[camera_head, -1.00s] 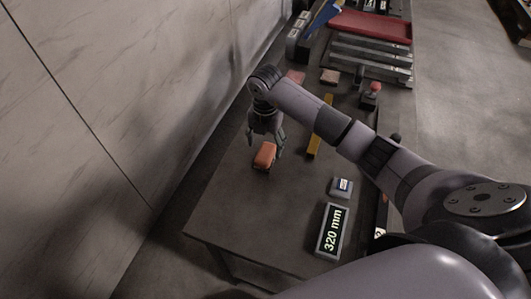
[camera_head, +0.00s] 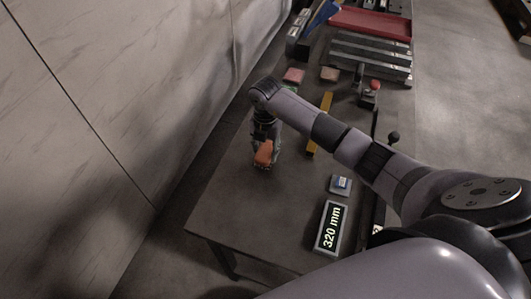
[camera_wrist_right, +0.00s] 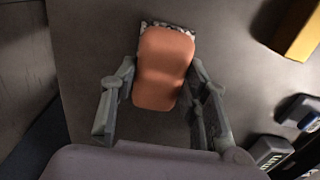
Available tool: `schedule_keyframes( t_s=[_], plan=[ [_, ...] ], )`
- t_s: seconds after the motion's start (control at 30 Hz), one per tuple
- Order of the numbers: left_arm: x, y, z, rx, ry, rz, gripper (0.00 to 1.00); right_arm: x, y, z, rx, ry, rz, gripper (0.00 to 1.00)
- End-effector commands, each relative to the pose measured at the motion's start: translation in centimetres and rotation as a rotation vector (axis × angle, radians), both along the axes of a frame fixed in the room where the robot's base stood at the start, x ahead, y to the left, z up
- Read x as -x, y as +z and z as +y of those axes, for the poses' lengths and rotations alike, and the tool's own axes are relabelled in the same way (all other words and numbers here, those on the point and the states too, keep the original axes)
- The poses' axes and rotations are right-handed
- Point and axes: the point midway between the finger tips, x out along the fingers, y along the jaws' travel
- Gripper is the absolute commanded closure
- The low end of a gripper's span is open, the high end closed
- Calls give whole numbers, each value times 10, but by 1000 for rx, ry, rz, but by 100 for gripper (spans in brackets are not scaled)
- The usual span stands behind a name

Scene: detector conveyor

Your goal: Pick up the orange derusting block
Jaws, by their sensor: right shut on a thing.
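The orange derusting block (camera_head: 264,154) is on the dark table in the head view, at the end of my right arm. In the right wrist view the block (camera_wrist_right: 163,68) is a rounded orange piece with a speckled dark and light layer along its far edge. My right gripper (camera_head: 265,150) is over the block from above, and its two fingers (camera_wrist_right: 160,85) are on either side of it, shut on it. I cannot tell whether the block is clear of the table. My left gripper is not in view.
A yellow bar (camera_head: 320,122) lies right of the block. A display reading 320 mm (camera_head: 329,228) and a small blue-topped box (camera_head: 340,185) are nearer. Pinkish (camera_head: 293,76) and brown (camera_head: 329,74) blocks, levers and a red tray (camera_head: 370,24) are farther back. A wall stands left.

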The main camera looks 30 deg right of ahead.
Motion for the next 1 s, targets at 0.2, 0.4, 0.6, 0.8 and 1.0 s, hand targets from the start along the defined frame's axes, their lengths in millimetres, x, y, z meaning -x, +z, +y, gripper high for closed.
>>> schedule_keyframes(
  t_s=[0.2, 0.4, 0.6, 0.8, 1.0],
  plan=[
    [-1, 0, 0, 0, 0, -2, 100, 0, 0, 0, 0, 0, 0, 82],
    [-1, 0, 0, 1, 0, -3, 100, 0, 0, 0, 0, 0, -1, 90],
    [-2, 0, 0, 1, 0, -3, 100, -1, 2, 0, 0, 0, -1, 90],
    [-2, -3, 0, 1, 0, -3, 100, -1, 17, 0, -1, 1, -4, 90],
    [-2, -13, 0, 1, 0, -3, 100, -2, 59, 0, 1, 2, -9, 90]
  ],
)
